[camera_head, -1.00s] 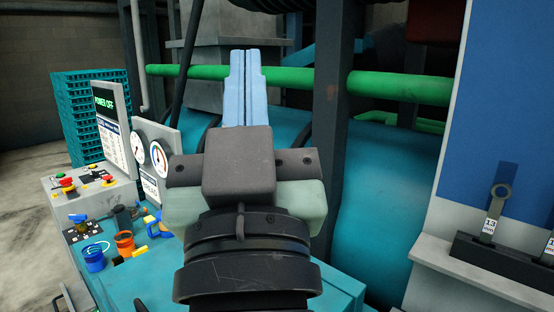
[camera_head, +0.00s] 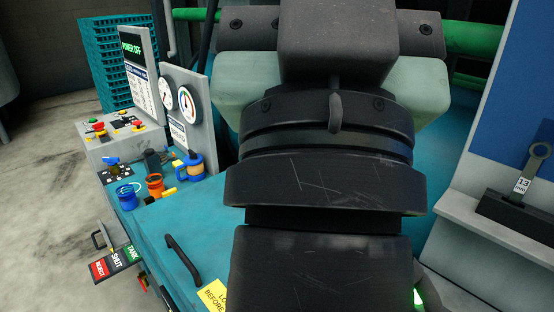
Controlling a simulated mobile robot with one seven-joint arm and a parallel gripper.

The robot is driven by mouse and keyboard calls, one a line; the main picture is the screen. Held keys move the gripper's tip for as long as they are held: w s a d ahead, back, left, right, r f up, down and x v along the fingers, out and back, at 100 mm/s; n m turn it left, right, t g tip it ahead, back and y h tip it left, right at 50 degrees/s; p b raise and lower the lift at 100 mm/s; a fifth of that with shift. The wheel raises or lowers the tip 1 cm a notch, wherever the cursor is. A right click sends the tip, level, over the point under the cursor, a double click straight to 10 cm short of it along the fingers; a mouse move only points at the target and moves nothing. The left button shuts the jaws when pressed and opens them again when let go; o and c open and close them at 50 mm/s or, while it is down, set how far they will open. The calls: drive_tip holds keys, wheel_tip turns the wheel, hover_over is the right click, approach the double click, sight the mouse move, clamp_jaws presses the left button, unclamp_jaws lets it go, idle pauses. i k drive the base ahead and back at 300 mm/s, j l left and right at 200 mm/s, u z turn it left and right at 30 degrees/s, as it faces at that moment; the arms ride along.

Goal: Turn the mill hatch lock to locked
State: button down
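My gripper (camera_head: 338,42) fills the top middle of the head view, seen from behind. Its body and wrist show, but its fingers are out of the picture past the top edge. I cannot see whether it holds anything. A teal panel (camera_head: 190,222) with a black bar handle (camera_head: 182,258) lies left of my arm; it may be the mill hatch. I cannot make out the hatch lock; my arm hides much of the panel.
A rack with a wrench-like tool (camera_head: 535,165) stands right. Floor is open at left.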

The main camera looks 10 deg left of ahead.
sight(170, 192)
drive_tip(key=i+j+u, duration=0.25)
drive_tip(key=i+j, duration=0.65)
drive_tip(key=i+j+u, duration=0.25)
drive_tip(key=i+j, duration=0.7)
drive_tip(key=i, duration=0.1)
